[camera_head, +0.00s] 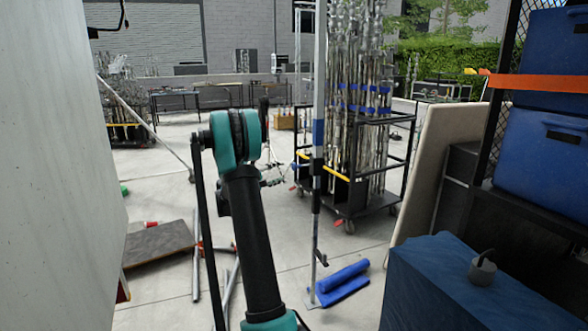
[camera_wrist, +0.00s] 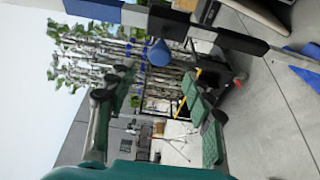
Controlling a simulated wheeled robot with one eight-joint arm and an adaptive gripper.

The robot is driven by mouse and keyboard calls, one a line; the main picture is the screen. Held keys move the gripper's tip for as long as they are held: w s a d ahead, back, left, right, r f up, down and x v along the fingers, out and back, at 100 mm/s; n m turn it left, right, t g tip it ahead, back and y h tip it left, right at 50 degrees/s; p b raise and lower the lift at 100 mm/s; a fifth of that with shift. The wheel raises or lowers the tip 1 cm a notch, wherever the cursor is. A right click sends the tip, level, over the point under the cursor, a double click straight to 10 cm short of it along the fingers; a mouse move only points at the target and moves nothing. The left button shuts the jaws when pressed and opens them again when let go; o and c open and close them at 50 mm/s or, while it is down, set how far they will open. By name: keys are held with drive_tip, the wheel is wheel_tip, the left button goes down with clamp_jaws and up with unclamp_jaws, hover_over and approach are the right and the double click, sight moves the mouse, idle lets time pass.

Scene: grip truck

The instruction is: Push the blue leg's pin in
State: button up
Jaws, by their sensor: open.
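An upright pole with a blue band (camera_head: 318,132) and a black collar stands ahead, right of my arm in the head view. In the wrist view this pole (camera_wrist: 133,17) crosses the top of the picture, with white, blue and black sections. A rounded blue knob (camera_wrist: 159,53) shows just below the pole there; I cannot tell how far it stands out. My gripper (camera_wrist: 157,82) is open and empty, its fingers apart with the knob showing between their tips. It seems short of the knob and not touching it. In the head view my arm mostly hides the gripper.
A wheeled black rack (camera_head: 378,200) with several metal stands is behind the pole. A blue folded cloth (camera_head: 345,282) lies by the pole's foot. A blue-covered box (camera_head: 450,295) stands front right, a pale wall panel (camera_head: 60,180) at left. Metal tubes (camera_head: 196,262) lie on the floor.

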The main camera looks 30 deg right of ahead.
sight(293, 167)
drive_tip(key=d, duration=0.3)
drive_tip(key=w+d, duration=0.1)
drive_tip(key=d, duration=0.5)
drive_tip(key=shift+w+d, duration=0.25)
clamp_jaws()
